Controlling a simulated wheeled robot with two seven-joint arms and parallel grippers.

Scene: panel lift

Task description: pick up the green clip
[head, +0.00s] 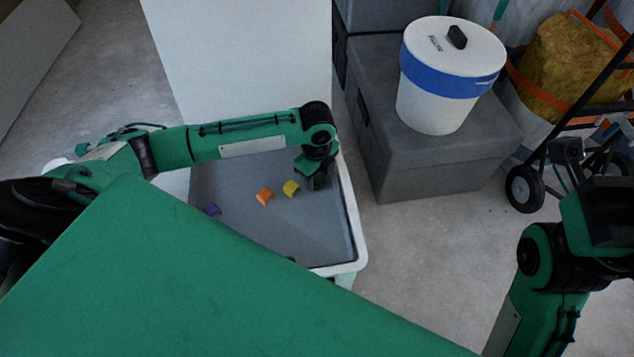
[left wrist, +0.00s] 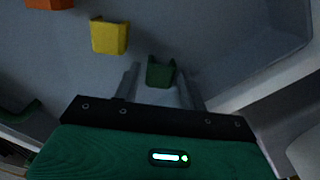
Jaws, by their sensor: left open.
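The green clip (left wrist: 160,72) is a small dark green U-shaped piece on the grey floor of a tray. In the left wrist view it sits between the two fingers of my left gripper (left wrist: 160,88), close to their tips. My left gripper (head: 315,182) is open over the right part of the tray (head: 352,235) in the head view. There it hides the green clip. I cannot tell whether the fingers touch it.
A yellow clip (head: 291,188), an orange clip (head: 265,196) and a purple clip (head: 211,209) lie in the tray to the left. Another dark green piece (left wrist: 20,112) shows at the left of the wrist view. A grey box (head: 440,165) with a white bucket (head: 440,105) stands right of the tray.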

